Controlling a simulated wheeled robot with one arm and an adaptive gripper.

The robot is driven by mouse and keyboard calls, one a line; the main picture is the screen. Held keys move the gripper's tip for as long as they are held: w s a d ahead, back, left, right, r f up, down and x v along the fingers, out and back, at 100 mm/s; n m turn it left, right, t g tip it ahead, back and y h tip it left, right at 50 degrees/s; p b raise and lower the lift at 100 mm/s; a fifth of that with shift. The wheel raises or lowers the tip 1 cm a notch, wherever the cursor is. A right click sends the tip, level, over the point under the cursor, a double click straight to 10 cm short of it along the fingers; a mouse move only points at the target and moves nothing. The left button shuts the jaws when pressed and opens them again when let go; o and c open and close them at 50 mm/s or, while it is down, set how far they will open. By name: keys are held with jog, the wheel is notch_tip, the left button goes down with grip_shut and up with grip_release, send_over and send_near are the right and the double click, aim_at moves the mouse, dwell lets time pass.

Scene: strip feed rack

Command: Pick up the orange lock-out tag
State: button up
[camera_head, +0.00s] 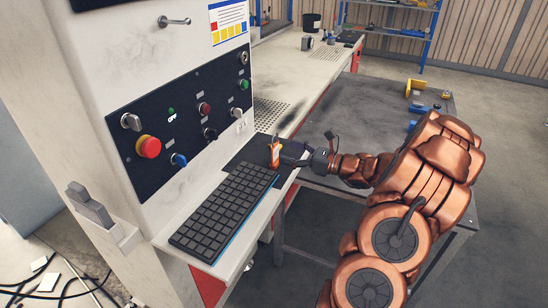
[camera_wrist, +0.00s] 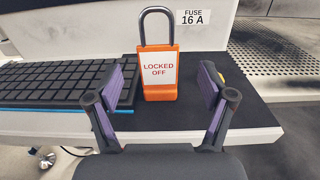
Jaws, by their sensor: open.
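The orange lock-out tag (camera_wrist: 160,92) stands upright on a dark mat (camera_wrist: 240,115), with a white "LOCKED OFF" label and a grey shackle on top. In the head view the tag (camera_head: 275,152) stands beyond the far end of the keyboard. My gripper (camera_wrist: 161,84) is open, one finger on each side of the tag, with visible gaps to both. In the head view my gripper (camera_head: 290,151) reaches in from the right at the tag. I cannot tell how deep the tag sits between the fingers.
A black keyboard (camera_wrist: 55,85) lies close to the left finger, and also shows in the head view (camera_head: 222,212). A control panel (camera_head: 190,115) with knobs and buttons rises behind. A yellow item (camera_wrist: 220,78) shows partly behind the right finger. A perforated plate (camera_wrist: 282,60) is at right.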

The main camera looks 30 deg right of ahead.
aim_at(276, 147)
jog(key=p+x, duration=0.1)
jog(key=x, duration=0.4)
jog(key=shift+a+r, duration=0.1)
jog(key=shift+s, duration=0.1)
jog(key=c, duration=1.3)
jog(key=shift+o, duration=0.2)
jog(key=shift+r, duration=0.1)
jog(key=shift+r, duration=0.55)
jog(key=shift+s+r+b, duration=0.25)
jog(key=shift+r+b, duration=0.15)
jog(key=shift+r, duration=0.7)
jog(key=s+a+r+b, duration=0.1)
jog(key=s+b, duration=0.1)
jog(key=s, duration=1.3)
jog(key=shift+s+a+r, duration=0.2)
jog(key=shift+r, duration=0.05)
